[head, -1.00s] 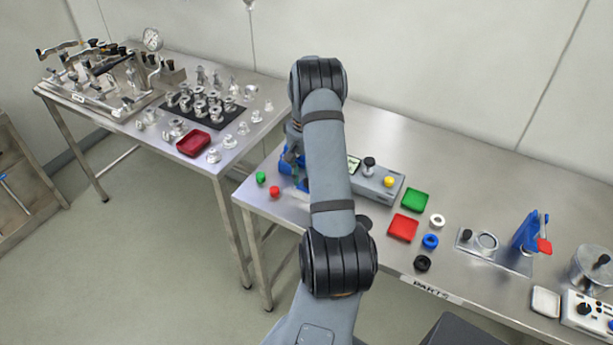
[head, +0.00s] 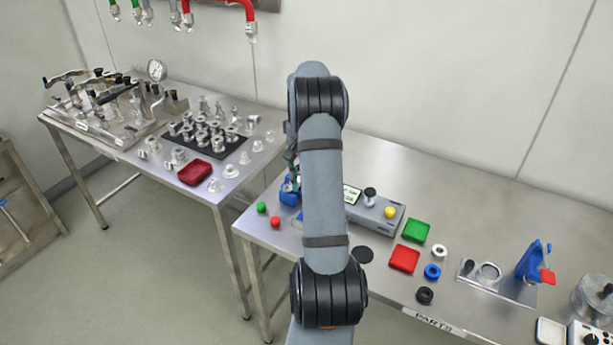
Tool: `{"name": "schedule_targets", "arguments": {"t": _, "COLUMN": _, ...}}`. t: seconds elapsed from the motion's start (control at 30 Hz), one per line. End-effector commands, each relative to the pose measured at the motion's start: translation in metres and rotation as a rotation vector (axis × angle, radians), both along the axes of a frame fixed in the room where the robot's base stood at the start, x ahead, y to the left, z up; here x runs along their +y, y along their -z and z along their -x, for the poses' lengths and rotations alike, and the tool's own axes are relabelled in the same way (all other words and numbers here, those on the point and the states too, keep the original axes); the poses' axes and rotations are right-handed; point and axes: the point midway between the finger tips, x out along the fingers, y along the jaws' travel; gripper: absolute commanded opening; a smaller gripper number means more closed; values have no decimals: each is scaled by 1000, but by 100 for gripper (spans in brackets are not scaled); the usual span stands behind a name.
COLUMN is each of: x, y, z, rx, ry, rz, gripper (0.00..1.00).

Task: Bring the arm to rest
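My arm (head: 323,190) rises from the bottom middle of the head view and stands in front of the right-hand steel table. Its far end is bent away behind the upper joint. My gripper is hidden behind the arm, so I cannot see its fingers or whether it holds anything. A blue part (head: 289,192) shows just left of the arm, partly covered by it.
The right table (head: 480,205) bears a grey device (head: 378,212), a green tray (head: 416,231), a red tray (head: 404,259), rings and a blue fixture (head: 533,262). The left table (head: 228,185) holds metal fittings and a dark red tray (head: 195,172). Coloured hoses (head: 250,15) hang above.

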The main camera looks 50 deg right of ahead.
Motion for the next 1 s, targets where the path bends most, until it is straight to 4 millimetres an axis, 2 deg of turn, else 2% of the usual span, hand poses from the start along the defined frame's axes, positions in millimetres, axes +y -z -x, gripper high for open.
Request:
{"name": "schedule_targets", "arguments": {"t": 0.2, "x": 0, "y": -17, "z": 0, "rx": 0, "ry": -1, "rz": 0, "gripper": 38}}
{"name": "schedule_targets", "arguments": {"t": 0.67, "x": 0, "y": -17, "z": 0, "rx": 0, "ry": -1, "rz": 0, "gripper": 38}}
{"name": "schedule_targets", "arguments": {"t": 0.87, "x": 0, "y": -3, "z": 1, "rx": 3, "ry": -1, "rz": -2, "gripper": 38}}
{"name": "schedule_targets", "arguments": {"t": 1.0, "x": 0, "y": 21, "z": 2, "rx": 5, "ry": -2, "rz": -4, "gripper": 38}}
